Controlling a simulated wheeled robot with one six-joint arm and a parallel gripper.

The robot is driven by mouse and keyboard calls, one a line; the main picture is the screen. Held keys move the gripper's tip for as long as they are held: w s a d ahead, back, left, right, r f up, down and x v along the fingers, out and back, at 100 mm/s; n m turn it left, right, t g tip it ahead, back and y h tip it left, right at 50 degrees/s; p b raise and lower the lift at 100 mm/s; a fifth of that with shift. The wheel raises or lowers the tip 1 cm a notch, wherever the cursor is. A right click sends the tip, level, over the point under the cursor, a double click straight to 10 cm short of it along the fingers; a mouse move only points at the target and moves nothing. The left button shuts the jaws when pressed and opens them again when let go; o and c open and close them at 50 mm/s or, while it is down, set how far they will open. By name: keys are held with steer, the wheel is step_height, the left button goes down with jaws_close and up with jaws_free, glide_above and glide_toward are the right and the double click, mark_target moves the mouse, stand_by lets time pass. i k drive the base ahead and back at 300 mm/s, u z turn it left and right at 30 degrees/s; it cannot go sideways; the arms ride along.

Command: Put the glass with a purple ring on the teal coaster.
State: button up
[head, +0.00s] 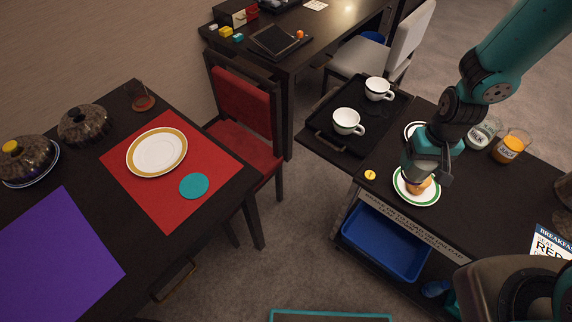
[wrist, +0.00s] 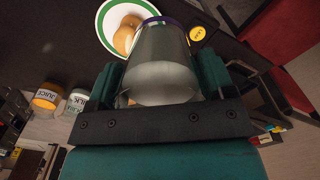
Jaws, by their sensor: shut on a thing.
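The glass with a purple ring (wrist: 162,70) is between the jaws of my gripper (wrist: 160,82) in the wrist view, clear-walled, with its purple-ringed end pointing away from the wrist. In the head view my gripper (head: 427,172) is over the serving cart, just above a green-rimmed plate with a pastry; the glass is hard to make out there. The teal coaster (head: 194,186) lies flat and bare on the red mat (head: 168,209) on the dark table at left, well away from my gripper.
A white plate with a yellow rim (head: 157,151) lies beside the coaster. The cart holds the green-rimmed plate (head: 421,199), a juice jar (head: 510,147), a milk jar (head: 482,133) and a black tray with two white cups (head: 348,121). A red chair (head: 243,108) stands behind the gap between table and cart.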

mark_target(194, 185)
steer(key=u, duration=0.1)
steer(key=k, duration=0.4)
steer(key=u, duration=1.1)
steer(key=i, duration=1)
